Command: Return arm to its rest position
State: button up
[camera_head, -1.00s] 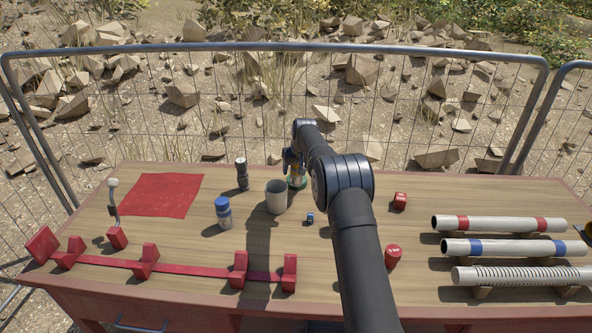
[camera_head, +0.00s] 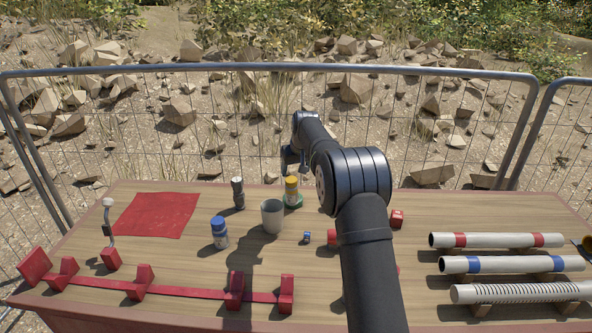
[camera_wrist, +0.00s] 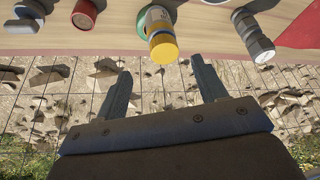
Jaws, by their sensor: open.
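My gripper (camera_head: 290,158) is raised at the back of the table, above and beyond a yellow-capped bottle (camera_head: 291,190) on a green base. In the wrist view my gripper (camera_wrist: 164,88) shows two fingers well apart with nothing between them. The yellow-capped bottle (camera_wrist: 161,36) is beyond the fingertips there and apart from them. My arm reaches forward over the table (camera_head: 150,262) and hides part of its right middle.
A grey cup (camera_head: 272,217), blue-capped bottle (camera_head: 219,232), dark cylinder (camera_head: 238,193) and small blue cube (camera_head: 307,238) stand nearby. Red racks (camera_head: 140,285) are at the front left, pipes (camera_head: 497,240) at the right. A wire fence (camera_head: 270,68) runs behind.

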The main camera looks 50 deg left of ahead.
aim_at(293, 179)
jog(key=shift+f, duration=0.15)
jog(key=x, duration=1.2)
jog(key=shift+w+a, duration=0.1)
jog(key=shift+a, duration=0.05)
jog(key=shift+r, duration=1.1)
